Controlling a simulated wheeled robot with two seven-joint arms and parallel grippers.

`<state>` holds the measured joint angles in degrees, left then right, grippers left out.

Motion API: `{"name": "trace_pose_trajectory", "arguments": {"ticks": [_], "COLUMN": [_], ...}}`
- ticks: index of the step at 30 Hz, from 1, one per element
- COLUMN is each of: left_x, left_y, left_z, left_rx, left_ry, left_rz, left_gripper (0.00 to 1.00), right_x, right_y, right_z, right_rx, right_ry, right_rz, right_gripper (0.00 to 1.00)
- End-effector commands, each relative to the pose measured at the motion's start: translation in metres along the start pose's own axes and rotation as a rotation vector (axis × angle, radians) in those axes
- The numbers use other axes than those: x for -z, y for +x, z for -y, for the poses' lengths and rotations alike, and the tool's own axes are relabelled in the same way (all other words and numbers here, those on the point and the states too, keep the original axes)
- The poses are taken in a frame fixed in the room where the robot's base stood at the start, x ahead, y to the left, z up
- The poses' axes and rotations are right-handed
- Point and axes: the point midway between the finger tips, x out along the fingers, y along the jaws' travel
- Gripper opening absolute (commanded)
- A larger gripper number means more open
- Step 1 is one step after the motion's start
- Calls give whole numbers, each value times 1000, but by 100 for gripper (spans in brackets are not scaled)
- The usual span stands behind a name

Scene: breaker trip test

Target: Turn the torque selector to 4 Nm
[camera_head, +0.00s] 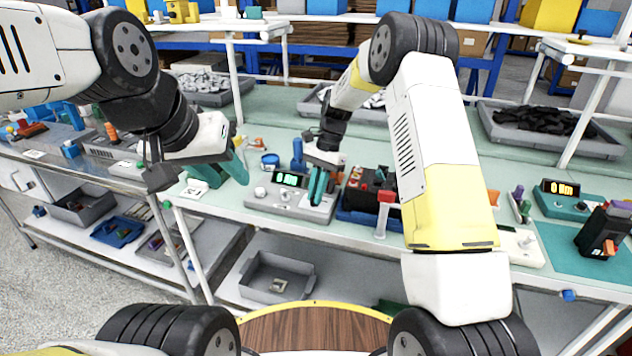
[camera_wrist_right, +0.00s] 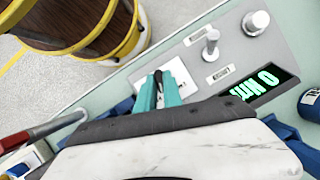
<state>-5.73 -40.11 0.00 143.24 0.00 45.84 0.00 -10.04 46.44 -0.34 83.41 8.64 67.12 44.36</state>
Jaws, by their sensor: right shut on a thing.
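The grey control panel (camera_head: 283,200) lies on the bench, with a green-lit display (camera_head: 290,179). In the right wrist view the display (camera_wrist_right: 264,84) reads 0 Nm, turned over. My right gripper (camera_head: 318,188) points down over the panel's right part. In the wrist view its teal fingers (camera_wrist_right: 165,92) are shut on the torque selector, over a white plate (camera_wrist_right: 186,80).
Two pale knobs, one nearer (camera_wrist_right: 211,42) and one farther (camera_wrist_right: 258,20), stand on the panel beside the selector. A dark device with red parts (camera_head: 370,190) sits close right of my right gripper. A blue cylinder (camera_head: 298,155) stands behind the panel.

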Motion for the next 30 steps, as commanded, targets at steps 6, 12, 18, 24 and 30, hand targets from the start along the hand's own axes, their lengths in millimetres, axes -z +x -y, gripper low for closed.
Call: {"name": "trace_pose_trajectory", "arguments": {"ticks": [6, 12, 18, 24, 30], "left_x": [0, 0, 0, 0, 0], "left_y": [0, 0, 0, 0, 0], "left_z": [0, 0, 0, 0, 0], "left_rx": [0, 0, 0, 0, 0], "left_ry": [0, 0, 0, 0, 0], "left_rz": [0, 0, 0, 0, 0], "left_gripper": [36, 36, 36, 36, 36], "right_x": [1, 0, 0, 0, 1], "right_y": [-1, -1, -2, -2, -2], "right_z": [2, 2, 3, 3, 3], "right_rx": [-60, -101, -122, -129, -129], "right_ry": [-150, -248, -302, -319, -319], "right_rz": [-3, -3, -4, -5, -5], "right_gripper": [0, 0, 0, 0, 0]}}
